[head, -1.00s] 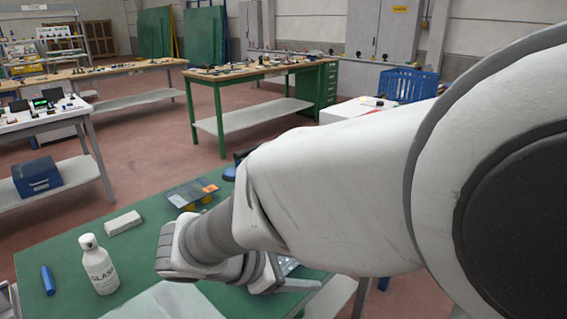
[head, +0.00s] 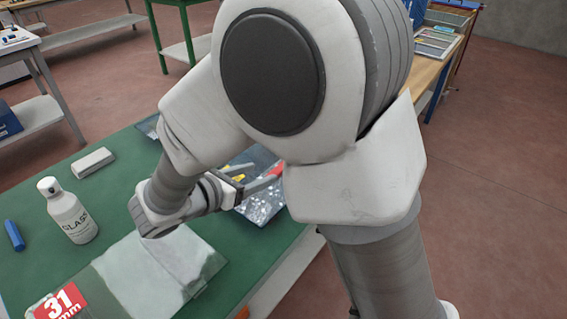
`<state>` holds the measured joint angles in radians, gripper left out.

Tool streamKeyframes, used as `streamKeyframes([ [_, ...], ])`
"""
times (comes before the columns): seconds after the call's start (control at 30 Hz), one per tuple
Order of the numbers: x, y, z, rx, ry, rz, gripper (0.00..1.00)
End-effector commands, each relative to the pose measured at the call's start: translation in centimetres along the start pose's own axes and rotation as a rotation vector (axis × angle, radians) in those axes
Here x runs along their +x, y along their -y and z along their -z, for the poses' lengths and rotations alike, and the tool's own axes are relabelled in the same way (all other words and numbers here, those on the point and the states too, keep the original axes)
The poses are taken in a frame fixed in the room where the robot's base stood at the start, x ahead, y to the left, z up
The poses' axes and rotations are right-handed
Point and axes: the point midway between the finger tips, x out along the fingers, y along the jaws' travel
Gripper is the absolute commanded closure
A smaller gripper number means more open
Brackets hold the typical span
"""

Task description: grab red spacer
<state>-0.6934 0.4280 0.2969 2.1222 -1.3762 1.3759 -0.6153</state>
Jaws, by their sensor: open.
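A small red piece (head: 277,169), which looks like the red spacer, shows at the far side of a dark blue tray (head: 250,154) holding clear and white bits. It is partly hidden by my arm and gripper, so its shape is unclear. My gripper (head: 264,180) is over the tray, its grey fingers pointing right and close to the red piece. It is open. I cannot tell whether a finger touches the red piece. A small yellow-orange piece (head: 238,177) shows beside the gripper.
A wooden bench (head: 428,75) stands at back right.

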Motion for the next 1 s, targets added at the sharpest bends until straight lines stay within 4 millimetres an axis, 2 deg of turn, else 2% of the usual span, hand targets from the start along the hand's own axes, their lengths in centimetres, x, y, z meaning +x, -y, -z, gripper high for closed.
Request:
streamKeyframes([
  [0.03,1.4,0.1,0.2,0.001,0.001,0.005,0.38],
  [0.1,2.9,0.1,0.2,0.001,0.000,0.004,0.38],
  [0.23,5.0,0.1,0.2,0.001,0.000,0.004,0.38],
  [0.57,7.1,-0.1,-0.1,0.002,0.000,0.002,0.38],
  [0.83,11.0,-0.3,-0.4,0.002,-0.001,0.003,0.38],
  [1.0,11.5,-0.4,-0.6,0.000,0.000,0.000,0.38],
])
